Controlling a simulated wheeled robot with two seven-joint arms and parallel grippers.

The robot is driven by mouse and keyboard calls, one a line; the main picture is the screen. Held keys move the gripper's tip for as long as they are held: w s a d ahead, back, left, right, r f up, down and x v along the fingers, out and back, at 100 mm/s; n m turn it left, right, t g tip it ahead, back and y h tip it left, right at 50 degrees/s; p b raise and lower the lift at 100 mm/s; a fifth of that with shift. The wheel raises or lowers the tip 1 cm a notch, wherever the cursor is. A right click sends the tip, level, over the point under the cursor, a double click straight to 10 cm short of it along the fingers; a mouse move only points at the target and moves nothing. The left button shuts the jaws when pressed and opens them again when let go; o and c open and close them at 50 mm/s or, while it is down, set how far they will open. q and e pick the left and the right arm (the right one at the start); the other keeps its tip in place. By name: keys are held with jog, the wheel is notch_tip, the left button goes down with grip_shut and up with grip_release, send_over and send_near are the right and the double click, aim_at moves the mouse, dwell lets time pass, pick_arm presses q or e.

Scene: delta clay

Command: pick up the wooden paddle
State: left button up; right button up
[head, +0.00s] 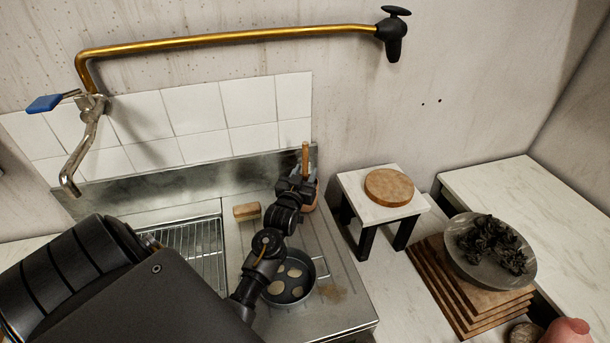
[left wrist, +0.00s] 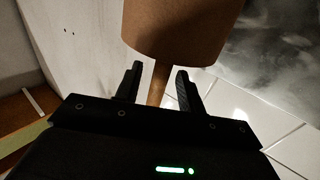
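The wooden paddle (head: 305,157) shows as a thin upright wooden stick at the back of the metal counter, by the tiled wall. My right gripper is not in view.
A pan (head: 297,293) with pale round pieces stands below my left forearm. A sponge-like block (head: 246,211) lies left of the gripper. A small white stand (head: 355,200) with a round wooden board (head: 389,187) is to the right. A brass pipe (head: 230,39) runs along the wall above.

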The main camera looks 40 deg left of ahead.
pick_arm(q)
jog(key=shift+w+a, duration=0.1)
jog(key=shift+w, duration=0.25)
jog(key=shift+s, duration=0.1)
jog(key=shift+c, duration=0.3)
grip_shut()
